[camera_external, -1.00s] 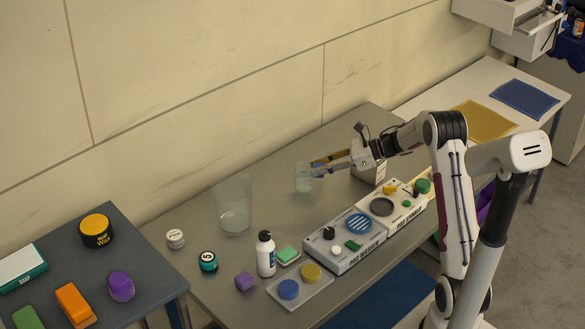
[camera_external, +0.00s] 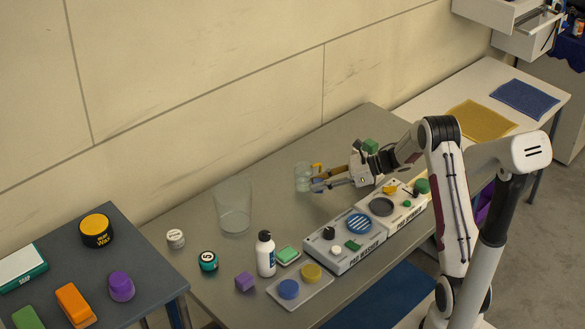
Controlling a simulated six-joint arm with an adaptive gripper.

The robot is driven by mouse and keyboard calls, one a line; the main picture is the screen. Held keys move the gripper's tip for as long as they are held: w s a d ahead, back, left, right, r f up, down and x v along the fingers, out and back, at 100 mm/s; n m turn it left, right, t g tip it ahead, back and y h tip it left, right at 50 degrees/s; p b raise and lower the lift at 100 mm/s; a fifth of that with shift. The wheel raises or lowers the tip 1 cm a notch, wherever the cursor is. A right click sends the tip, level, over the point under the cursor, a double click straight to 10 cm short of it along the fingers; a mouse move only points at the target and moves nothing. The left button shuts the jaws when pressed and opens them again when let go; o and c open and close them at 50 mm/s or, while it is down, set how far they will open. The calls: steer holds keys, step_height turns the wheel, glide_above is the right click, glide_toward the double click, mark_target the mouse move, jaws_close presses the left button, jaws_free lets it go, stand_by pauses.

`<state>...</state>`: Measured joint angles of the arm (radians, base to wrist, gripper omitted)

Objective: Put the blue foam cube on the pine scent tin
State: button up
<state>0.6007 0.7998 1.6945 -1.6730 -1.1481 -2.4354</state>
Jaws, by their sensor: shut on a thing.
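My gripper (camera_external: 318,181) is low over the back middle of the grey table, just right of a small clear glass (camera_external: 303,177). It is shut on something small. A blue patch at its fingertips looks like the blue foam cube (camera_external: 317,188), mostly hidden by the fingers. I cannot tell whether it touches the table. A teal-and-black tin (camera_external: 208,261) stands at the table's front left, well away from the gripper. A white tin (camera_external: 175,239) stands behind it. Their labels are too small to read, so I cannot tell which is the pine scent tin.
A tall clear container (camera_external: 233,210) stands left of the small glass. The pad washer (camera_external: 345,252) and pad spinner (camera_external: 398,213) line the right edge. A white bottle (camera_external: 265,255), purple cube (camera_external: 245,282) and tray (camera_external: 318,290) are in front. A green block (camera_external: 370,146) shows behind my wrist.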

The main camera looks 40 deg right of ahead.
mark_target(319, 200)
steer(key=shift+f, duration=1.85)
steer(key=shift+f, duration=0.45)
steer(key=shift+s+f, duration=0.15)
steer(key=shift+f, duration=0.1)
steer(key=o, duration=0.5)
steer(key=shift+f, duration=0.1)
steer(key=shift+r, duration=0.2)
